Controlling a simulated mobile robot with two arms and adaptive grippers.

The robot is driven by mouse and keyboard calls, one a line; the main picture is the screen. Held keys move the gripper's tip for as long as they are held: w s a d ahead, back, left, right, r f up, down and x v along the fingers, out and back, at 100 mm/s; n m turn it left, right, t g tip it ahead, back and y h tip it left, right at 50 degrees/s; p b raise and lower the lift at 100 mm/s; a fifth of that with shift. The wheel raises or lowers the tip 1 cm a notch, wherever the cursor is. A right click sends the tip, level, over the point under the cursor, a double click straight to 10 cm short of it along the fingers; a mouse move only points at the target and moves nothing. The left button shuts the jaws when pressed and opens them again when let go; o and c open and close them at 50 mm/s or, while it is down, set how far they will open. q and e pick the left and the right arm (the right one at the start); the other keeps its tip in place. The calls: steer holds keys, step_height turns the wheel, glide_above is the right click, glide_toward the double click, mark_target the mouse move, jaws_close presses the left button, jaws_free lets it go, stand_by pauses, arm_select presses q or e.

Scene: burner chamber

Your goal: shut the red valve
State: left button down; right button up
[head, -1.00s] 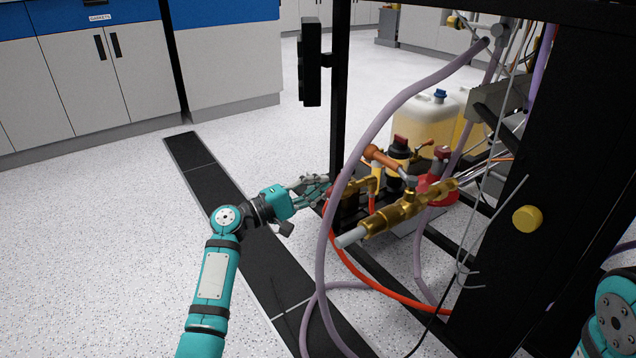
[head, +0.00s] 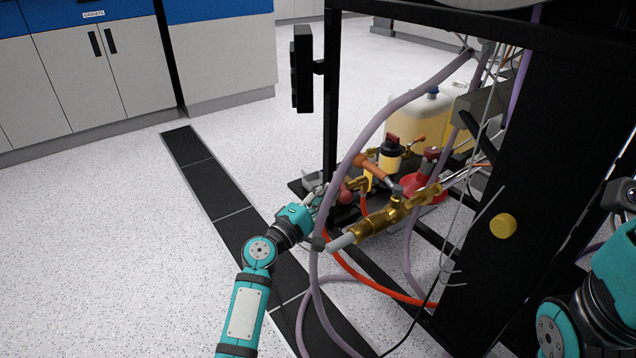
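My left gripper (head: 320,196) is at the left side of the black rig frame, partly behind a purple hose. Its fingertips are close to a small dark red round part (head: 346,197) on the brass pipework, which may be the red valve. I cannot tell whether they touch, or how far the fingers are apart. A larger red part (head: 424,187) lies deeper in the rig, partly hidden by brass fittings.
Purple hoses (head: 318,262) and a red hose (head: 385,291) hang in front of the rig. A yellow knob (head: 503,226) sits on the black post. A jug of yellow liquid (head: 415,122) stands behind. The floor at the left is clear.

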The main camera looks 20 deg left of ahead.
mark_target(342, 195)
arm_select(q)
steer(key=shift+w+d, duration=0.15)
steer(key=shift+d, duration=0.75)
steer(key=shift+w+d, duration=0.15)
steer(key=shift+d, duration=0.85)
steer(key=shift+f, duration=0.1)
